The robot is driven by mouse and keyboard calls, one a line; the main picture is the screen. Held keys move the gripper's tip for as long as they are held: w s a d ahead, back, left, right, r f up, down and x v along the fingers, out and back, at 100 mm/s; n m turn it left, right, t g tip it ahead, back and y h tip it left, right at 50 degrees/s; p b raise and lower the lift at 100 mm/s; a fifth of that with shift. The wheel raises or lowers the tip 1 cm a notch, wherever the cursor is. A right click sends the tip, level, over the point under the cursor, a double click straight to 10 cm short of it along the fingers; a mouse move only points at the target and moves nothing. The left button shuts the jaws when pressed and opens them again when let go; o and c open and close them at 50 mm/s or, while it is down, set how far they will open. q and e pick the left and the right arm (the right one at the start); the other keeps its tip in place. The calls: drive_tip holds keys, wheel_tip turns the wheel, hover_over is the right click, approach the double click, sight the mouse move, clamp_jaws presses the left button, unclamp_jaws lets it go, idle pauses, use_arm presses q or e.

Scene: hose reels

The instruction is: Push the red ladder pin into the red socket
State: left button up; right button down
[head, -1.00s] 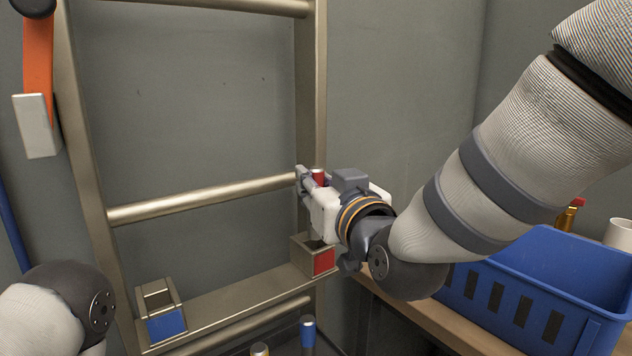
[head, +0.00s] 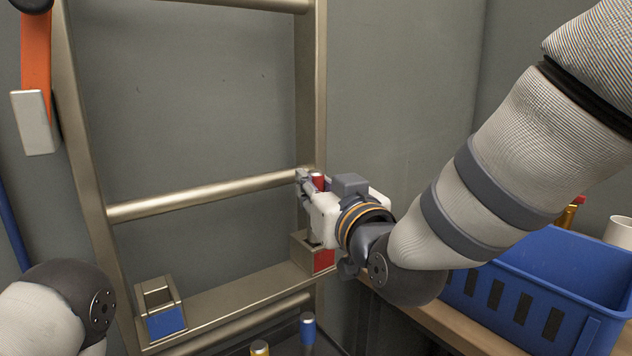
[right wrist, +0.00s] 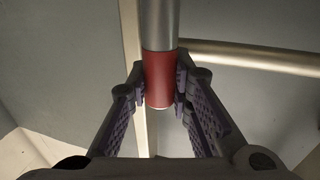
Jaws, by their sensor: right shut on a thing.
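The red pin (head: 318,181) stands about upright in my right gripper (head: 308,190), above the red socket. In the right wrist view the jaws (right wrist: 160,88) are shut on the pin's red band (right wrist: 159,78), and its bare metal shaft (right wrist: 157,24) extends from the band. The red socket (head: 321,261) is a metal box with a red face on the right end of the ladder's low ledge. A bit of metal shaft shows below my gripper at the socket's top; I cannot tell how far it is inside. My left gripper is out of view.
A blue-faced socket (head: 166,321) sits on the ledge's left end. A blue crate (head: 545,275) is on the bench at right. The ladder rung (head: 200,199) runs close to my gripper.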

drive_tip(key=shift+f+b, duration=0.3)
drive_tip(key=shift+f, duration=1.95)
drive_tip(key=c, duration=1.4)
unclamp_jaws()
drive_tip(key=shift+o, duration=0.2)
drive_tip(key=v, duration=0.7)
drive_tip(key=shift+s, duration=0.25)
drive_tip(key=shift+d, duration=0.1)
